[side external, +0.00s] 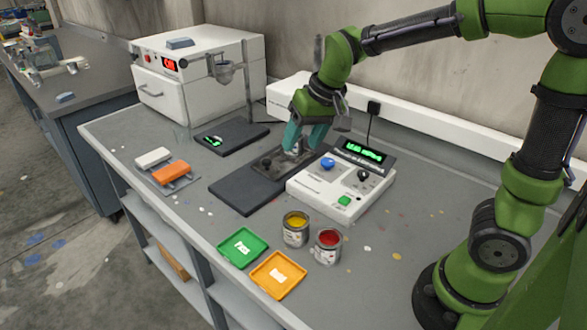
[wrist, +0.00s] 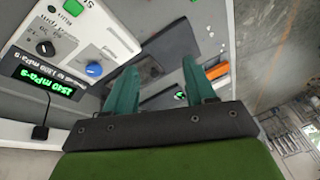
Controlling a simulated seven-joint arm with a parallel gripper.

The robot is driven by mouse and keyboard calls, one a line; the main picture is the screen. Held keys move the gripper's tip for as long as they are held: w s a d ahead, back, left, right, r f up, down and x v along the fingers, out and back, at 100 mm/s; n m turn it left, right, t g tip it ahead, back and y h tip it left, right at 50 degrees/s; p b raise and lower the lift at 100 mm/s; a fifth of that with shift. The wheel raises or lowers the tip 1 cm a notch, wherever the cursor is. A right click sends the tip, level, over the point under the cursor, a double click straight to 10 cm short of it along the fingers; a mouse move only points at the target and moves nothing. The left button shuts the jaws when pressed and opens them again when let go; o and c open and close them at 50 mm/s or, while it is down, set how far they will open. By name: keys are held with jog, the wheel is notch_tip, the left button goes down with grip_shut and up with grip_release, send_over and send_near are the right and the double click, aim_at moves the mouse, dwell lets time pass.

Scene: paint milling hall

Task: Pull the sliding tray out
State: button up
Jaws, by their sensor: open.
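A dark flat tray-like slab (side external: 245,194) lies on the bench in the side external view, in front of a dark grey base (side external: 266,164) beside the white control box. I cannot tell for sure which part slides. The slab also shows beyond my fingers in the wrist view (wrist: 172,48). My gripper (side external: 303,149) is low over the back end of the dark base, its teal fingers pointing down. In the wrist view my gripper (wrist: 160,68) has its two fingers apart, with no object clearly held between them. Whether they touch the base is hidden.
The white control box (side external: 340,186) with a blue knob stands close right of my gripper. Yellow (side external: 295,229) and red (side external: 327,246) paint cans, plus green (side external: 243,248) and orange (side external: 278,275) trays, sit in front. A scale (side external: 232,136) and white oven (side external: 195,75) stand left.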

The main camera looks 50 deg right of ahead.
aim_at(266, 161)
jog(key=w+d+f+h, duration=0.1)
jog(key=w+d+h, duration=0.25)
jog(key=w, duration=0.85)
jog(key=shift+m+y, duration=0.3)
jog(key=shift+y, duration=0.05)
jog(key=x, duration=1.6)
jog(key=shift+w+d+f, duration=0.2)
jog(key=shift+w+f, duration=0.1)
jog(key=shift+c, duration=0.5)
grip_shut()
